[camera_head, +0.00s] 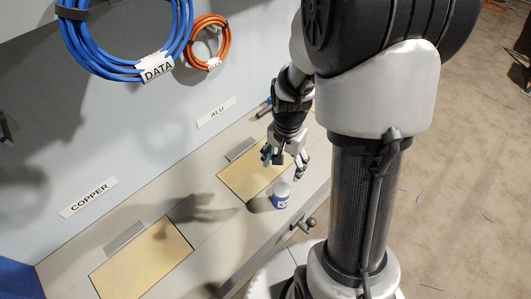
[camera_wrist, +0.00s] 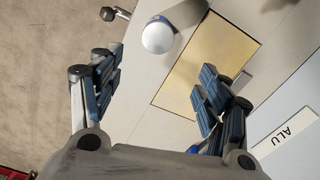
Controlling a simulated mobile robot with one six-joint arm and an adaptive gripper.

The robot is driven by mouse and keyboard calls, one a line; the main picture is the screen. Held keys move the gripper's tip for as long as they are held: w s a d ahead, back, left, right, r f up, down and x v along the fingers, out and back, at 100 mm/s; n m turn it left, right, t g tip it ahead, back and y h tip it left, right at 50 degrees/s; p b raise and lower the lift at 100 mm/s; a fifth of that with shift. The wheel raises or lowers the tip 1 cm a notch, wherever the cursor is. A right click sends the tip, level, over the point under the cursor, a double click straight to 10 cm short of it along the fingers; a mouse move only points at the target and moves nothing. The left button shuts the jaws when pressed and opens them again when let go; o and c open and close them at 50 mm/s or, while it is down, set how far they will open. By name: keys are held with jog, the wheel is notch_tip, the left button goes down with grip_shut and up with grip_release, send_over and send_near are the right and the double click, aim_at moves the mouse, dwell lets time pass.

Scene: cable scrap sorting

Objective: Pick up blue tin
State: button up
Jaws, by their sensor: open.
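The blue tin (camera_head: 281,199) stands upright on the bench near its front edge; it has a pale lid and a light label. In the wrist view its round whitish lid (camera_wrist: 158,37) shows from above, beyond the fingertips and between the two fingers' lines. My gripper (camera_head: 286,166) is open and empty, above and a little behind the tin in the head view. Its blue-padded fingers are spread wide in the wrist view (camera_wrist: 160,95). Nothing touches the tin.
A yellow panel (camera_head: 245,178) lies beside the tin under the ALU label (camera_head: 216,112). Another yellow panel (camera_head: 142,262) lies near the COPPER label (camera_head: 89,198). A dark-knobbed fitting (camera_head: 305,225) sticks out at the bench front. Blue (camera_head: 125,70) and orange (camera_head: 190,45) cable coils hang on the wall.

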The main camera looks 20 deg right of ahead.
aim_at(282, 188)
jog(key=f+b, duration=0.1)
jog(key=f, duration=0.3)
jog(key=f+b, duration=0.1)
jog(key=f, duration=0.3)
jog(key=f+b, duration=0.2)
jog(key=f, duration=0.2)
jog(key=shift+s+a+f, duration=0.1)
jog(key=shift+s+f, duration=0.1)
jog(key=shift+s, duration=0.1)
notch_tip(282, 188, down, 5)
jog(key=shift+s+a+f+b, duration=0.15)
jog(key=shift+b, duration=1)
jog(key=shift+c, duration=0.5)
jog(key=c, duration=1.2)
